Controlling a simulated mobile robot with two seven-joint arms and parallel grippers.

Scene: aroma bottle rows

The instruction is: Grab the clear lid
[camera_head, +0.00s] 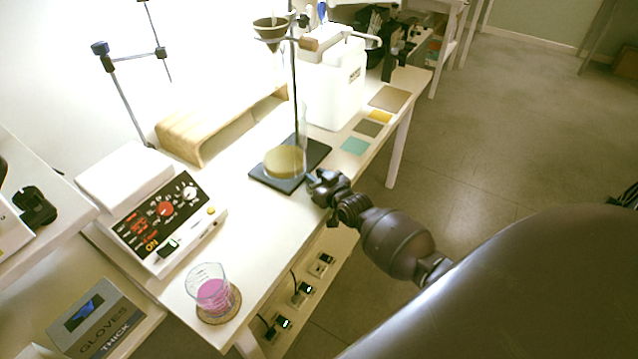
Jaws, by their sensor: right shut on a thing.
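A clear glass-like cover, the clear lid (302,125), shows as a faint upright outline around a yellowish round piece (284,161) on the dark stand base (277,183). Its edges are hard to make out against the bright table. My right gripper (314,181) reaches in from the right at the front right side of the base. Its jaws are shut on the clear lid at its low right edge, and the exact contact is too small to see. My left gripper is not in view.
A thin metal rod holds a dark funnel (272,28) above the base. A white container (333,85) stands behind. A control box (168,215) and a glass of pink liquid (212,291) stand to the left. Coloured squares (355,146) lie to the right near the table edge.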

